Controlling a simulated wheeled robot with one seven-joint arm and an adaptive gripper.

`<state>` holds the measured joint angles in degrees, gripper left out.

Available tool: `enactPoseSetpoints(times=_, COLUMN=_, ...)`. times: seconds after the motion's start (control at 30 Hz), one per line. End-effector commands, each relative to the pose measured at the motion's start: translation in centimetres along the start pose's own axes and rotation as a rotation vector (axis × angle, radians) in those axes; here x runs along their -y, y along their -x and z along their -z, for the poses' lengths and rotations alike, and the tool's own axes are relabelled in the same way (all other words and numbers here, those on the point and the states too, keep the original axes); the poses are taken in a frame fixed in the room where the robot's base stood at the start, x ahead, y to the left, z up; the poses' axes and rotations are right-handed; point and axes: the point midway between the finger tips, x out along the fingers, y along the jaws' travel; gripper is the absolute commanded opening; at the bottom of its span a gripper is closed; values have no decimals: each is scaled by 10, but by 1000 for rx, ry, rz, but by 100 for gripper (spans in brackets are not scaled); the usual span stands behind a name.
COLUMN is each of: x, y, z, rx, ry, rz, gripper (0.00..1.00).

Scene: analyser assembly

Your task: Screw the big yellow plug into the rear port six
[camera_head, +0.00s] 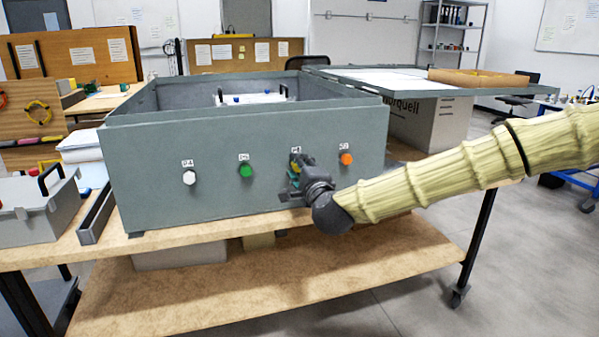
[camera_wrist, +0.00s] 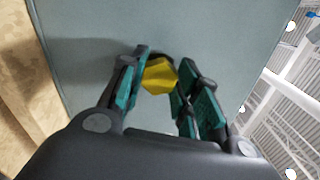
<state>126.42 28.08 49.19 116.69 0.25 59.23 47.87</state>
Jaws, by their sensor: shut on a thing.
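The big yellow plug (camera_wrist: 160,77) sits between the green-padded fingers of my gripper (camera_wrist: 162,70) in the wrist view. A dark ring shows behind the plug at the grey panel; how deep the plug sits cannot be told. In the head view my gripper (camera_head: 296,174) is at the box's grey panel (camera_head: 216,206), between the green and orange plugs. Only a bit of the yellow plug (camera_head: 294,160) shows there.
A white plug (camera_head: 189,177), a green plug (camera_head: 245,170) and an orange plug (camera_head: 346,159) sit in the same panel. The open grey box stands on a wooden bench (camera_head: 190,238). A grey case (camera_head: 30,220) stands at the left.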

Motion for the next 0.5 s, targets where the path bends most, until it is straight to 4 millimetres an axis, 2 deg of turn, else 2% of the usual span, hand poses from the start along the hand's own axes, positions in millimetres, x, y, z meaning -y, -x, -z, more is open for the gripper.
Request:
enactPoseSetpoints(times=0.07, x=-6, y=0, z=3, rx=-4, ry=-106, rz=-2, gripper=0)
enactPoseSetpoints(times=0.5, x=-5, y=0, z=5, rx=-13, ry=-604, rz=-1, gripper=0)
